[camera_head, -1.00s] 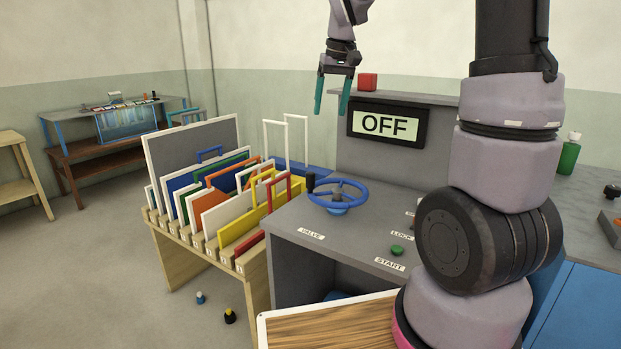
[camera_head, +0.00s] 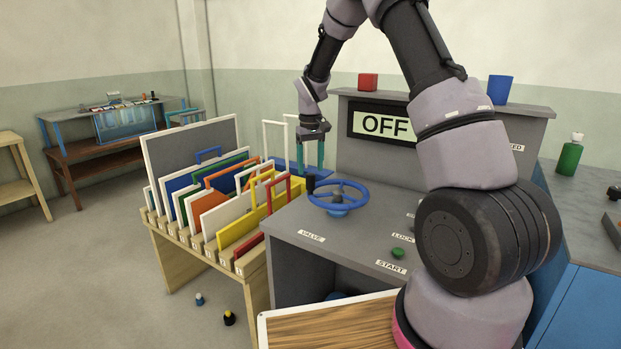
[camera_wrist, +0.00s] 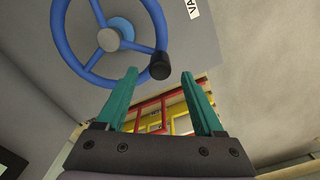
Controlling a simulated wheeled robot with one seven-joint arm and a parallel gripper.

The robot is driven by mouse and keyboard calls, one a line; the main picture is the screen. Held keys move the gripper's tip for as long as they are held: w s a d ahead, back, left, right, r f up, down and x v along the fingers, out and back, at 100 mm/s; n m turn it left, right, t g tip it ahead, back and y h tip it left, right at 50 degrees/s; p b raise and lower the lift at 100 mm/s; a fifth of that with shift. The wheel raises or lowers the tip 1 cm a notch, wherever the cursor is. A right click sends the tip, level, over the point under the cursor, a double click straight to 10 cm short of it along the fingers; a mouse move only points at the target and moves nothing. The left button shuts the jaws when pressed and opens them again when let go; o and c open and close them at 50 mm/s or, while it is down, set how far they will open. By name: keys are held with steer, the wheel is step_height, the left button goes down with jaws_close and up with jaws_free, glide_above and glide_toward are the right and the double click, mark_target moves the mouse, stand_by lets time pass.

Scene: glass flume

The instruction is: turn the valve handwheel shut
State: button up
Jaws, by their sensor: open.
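The blue valve handwheel (camera_head: 338,197) lies flat on the grey console top, above the VALVE label (camera_head: 311,236). A black knob (camera_head: 310,183) stands up from its rim at the left. In the wrist view the handwheel (camera_wrist: 68,58) is at the upper left, with the black knob (camera_wrist: 159,66) just beyond the fingertips. My gripper (camera_head: 310,168) points down with its green fingers apart, just above the knob. In the wrist view my gripper (camera_wrist: 160,75) is open and empty, its fingers on either side of the line to the knob. I cannot tell whether they touch the knob.
A rack (camera_head: 188,232) of upright coloured panels stands directly left of the console. The OFF display (camera_head: 380,124) is on the panel behind the wheel. A green START button (camera_head: 397,252) is at the front. A red block (camera_head: 368,81) and blue cup (camera_head: 499,89) sit on the shelf.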

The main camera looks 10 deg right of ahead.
mark_target(311, 174)
steer(key=shift+f, duration=2.2)
jaws_close()
